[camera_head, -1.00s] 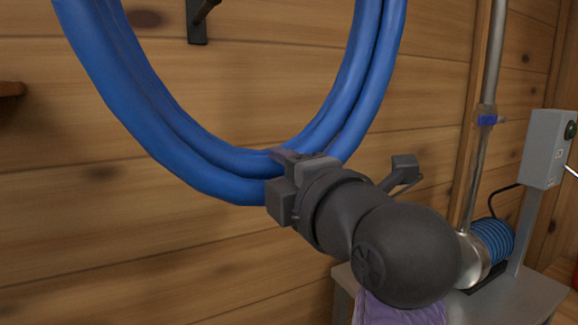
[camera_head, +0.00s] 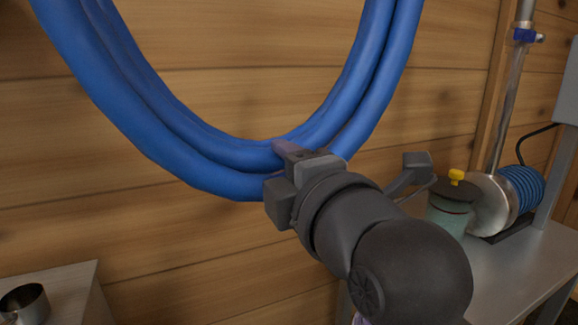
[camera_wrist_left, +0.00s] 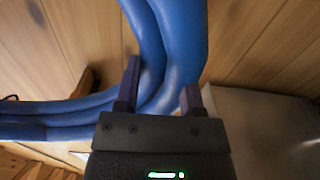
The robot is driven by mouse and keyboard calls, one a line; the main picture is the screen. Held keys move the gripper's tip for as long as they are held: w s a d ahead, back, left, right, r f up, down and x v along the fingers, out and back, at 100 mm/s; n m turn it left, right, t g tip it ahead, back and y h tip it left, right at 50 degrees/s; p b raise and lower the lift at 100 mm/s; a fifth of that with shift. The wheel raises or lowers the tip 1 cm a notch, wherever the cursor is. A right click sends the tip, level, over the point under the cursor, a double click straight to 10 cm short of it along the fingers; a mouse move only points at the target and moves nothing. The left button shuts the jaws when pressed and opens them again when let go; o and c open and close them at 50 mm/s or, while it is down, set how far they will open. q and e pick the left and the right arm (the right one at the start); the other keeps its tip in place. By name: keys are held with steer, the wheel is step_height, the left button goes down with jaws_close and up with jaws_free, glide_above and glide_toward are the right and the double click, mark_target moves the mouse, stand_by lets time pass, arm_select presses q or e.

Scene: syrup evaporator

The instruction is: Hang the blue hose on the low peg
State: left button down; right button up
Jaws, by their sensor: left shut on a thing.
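The blue hose (camera_head: 230,183) is a coil of several thick loops, hanging as a wide U in front of the plank wall in the head view. Its top is cut off by the frame. My left gripper (camera_head: 283,168) is shut on the bottom of the coil, a little right of its middle. In the left wrist view the hose (camera_wrist_left: 180,45) passes between the two fingers of my left gripper (camera_wrist_left: 160,80). The low peg is not in the head view. A dark piece (camera_wrist_left: 84,82) behind the hose in the wrist view is too unclear to name. My right gripper is not in view.
A metal bench (camera_head: 500,265) at the right holds a pump with a blue ribbed part (camera_head: 522,188) and a greenish jar with a yellow knob (camera_head: 450,208). A metal cup (camera_head: 24,303) stands on a grey surface (camera_head: 75,290) at lower left. A pipe (camera_head: 507,105) runs up the wall.

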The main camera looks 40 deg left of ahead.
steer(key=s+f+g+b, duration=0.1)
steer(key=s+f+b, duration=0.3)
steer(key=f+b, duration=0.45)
arm_select(q)
step_height(320, 180, down, 18)
steer(key=b, duration=0.6)
steer(key=shift+d, duration=0.2)
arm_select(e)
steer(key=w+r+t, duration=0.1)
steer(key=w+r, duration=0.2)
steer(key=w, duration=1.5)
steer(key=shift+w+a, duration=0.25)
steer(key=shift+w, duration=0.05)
arm_select(q)
steer(key=shift+x, duration=3)
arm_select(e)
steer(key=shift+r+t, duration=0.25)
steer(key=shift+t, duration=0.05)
